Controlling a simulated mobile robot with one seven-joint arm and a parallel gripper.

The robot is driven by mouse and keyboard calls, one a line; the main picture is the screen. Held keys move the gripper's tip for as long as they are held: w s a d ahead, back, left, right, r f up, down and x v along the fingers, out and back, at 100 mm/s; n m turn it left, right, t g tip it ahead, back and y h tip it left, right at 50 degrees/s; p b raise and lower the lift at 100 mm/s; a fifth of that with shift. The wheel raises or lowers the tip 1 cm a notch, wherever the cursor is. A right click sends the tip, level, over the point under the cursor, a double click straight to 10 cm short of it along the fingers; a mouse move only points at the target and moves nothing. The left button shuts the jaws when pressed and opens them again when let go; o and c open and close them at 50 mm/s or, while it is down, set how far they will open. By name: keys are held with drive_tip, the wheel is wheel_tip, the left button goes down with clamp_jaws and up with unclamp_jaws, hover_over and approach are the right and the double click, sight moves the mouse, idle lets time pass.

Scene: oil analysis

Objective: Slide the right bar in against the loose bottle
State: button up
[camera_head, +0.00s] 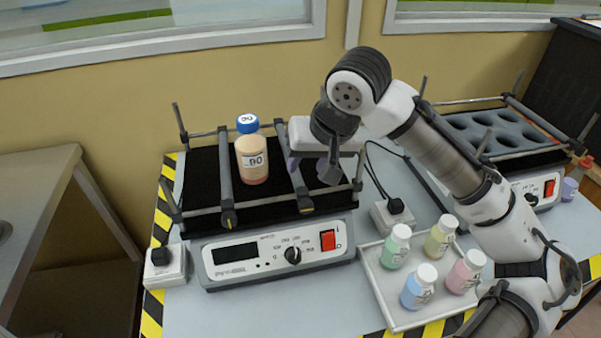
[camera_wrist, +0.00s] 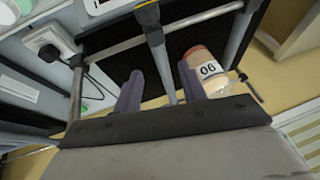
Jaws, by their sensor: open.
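The bottle (camera_wrist: 208,72) there is just beyond the right finger.
The shaker's control panel (camera_head: 275,255) faces front. A white tray (camera_head: 388,310) with several small capped bottles stands front right. A second shaker with a holed rack (camera_head: 500,130) is at the right. A power socket and plug (camera_head: 392,213) sit between them.

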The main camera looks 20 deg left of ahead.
sight(299, 178)
drive_tip(key=x, duration=0.5)
drive_tip(key=shift+w+a+f, duration=0.1)
drive_tip(key=shift+a+f, duration=0.1)
drive_tip(key=shift+f, duration=0.15)
clamp_jaws()
drive_tip(key=s+a, duration=0.1)
drive_tip(key=s+a+p, duration=0.1)
drive_tip(key=a, duration=0.1)
drive_tip(key=s+a, duration=0.1)
drive_tip(key=shift+a+p, duration=0.15)
drive_tip(key=shift+p, duration=0.15)
unclamp_jaws()
drive_tip(key=shift+r, duration=0.1)
